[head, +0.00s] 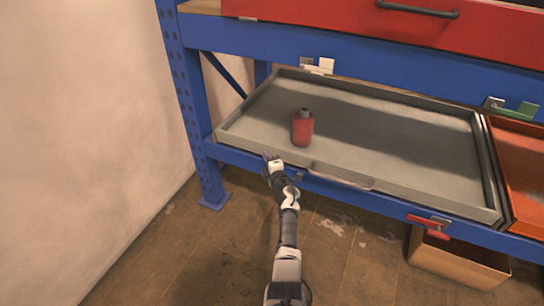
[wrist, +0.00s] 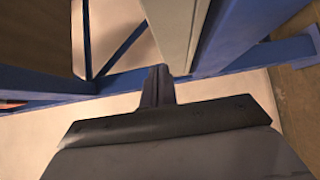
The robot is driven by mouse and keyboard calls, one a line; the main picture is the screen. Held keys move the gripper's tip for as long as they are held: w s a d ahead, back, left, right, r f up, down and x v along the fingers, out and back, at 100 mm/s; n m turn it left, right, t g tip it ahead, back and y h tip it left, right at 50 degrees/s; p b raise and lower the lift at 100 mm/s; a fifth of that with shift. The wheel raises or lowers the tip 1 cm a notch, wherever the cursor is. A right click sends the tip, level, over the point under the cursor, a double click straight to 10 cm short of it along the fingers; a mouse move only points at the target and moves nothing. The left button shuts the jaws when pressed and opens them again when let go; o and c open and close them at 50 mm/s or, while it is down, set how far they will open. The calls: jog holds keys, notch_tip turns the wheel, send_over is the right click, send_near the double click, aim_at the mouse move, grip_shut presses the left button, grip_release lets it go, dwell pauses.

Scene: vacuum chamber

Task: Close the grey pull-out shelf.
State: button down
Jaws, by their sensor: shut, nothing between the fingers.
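The grey pull-out shelf (head: 400,139) is a shallow tray in the blue rack in the head view. It appears pulled out, with its front edge by the rack's front beam. A curved handle (head: 341,179) sits on its front. A red bottle (head: 303,128) with a dark cap stands upright on it. My gripper (head: 268,157) is at the shelf's front edge, left of the handle. Its fingers are shut and empty. In the wrist view the fingers (wrist: 157,86) point toward a pale grey edge (wrist: 175,30), likely the shelf's. I cannot tell whether they touch it.
The blue rack's post (head: 190,110) stands left, near a pale wall (head: 85,130). A red drawer (head: 400,25) is above. An orange tray (head: 522,165) adjoins the shelf on the right. A cardboard box (head: 455,262) sits on the floor below. The floor in front is otherwise clear.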

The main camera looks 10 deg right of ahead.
jog(key=p+v, duration=0.3)
jog(key=v, duration=0.7)
jog(key=shift+s+a+f, duration=0.15)
jog(key=shift+s+a, duration=0.05)
jog(key=shift+s, duration=0.05)
